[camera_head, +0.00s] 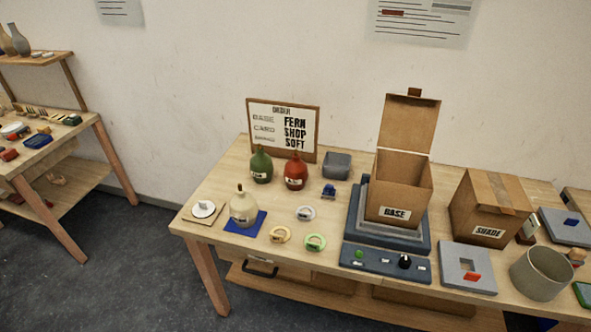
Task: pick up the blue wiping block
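A small blue block (329,192) sits on the main table, right of the red lamp base and left of the stepped grey stand. A second, larger blue piece (38,140) lies on the other table at the left. A small blue piece (571,222) rests on a grey plate at the far right. I cannot tell for certain which is the wiping block. Neither of my grippers is in view.
The main table (215,190) holds green (260,166), red (295,172) and cream (243,207) vessels, the cream one on a blue mat. An open BASE box (398,190) stands on the grey stand (355,228). Rings lie near the front edge. A SHADE box (490,208) is at right.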

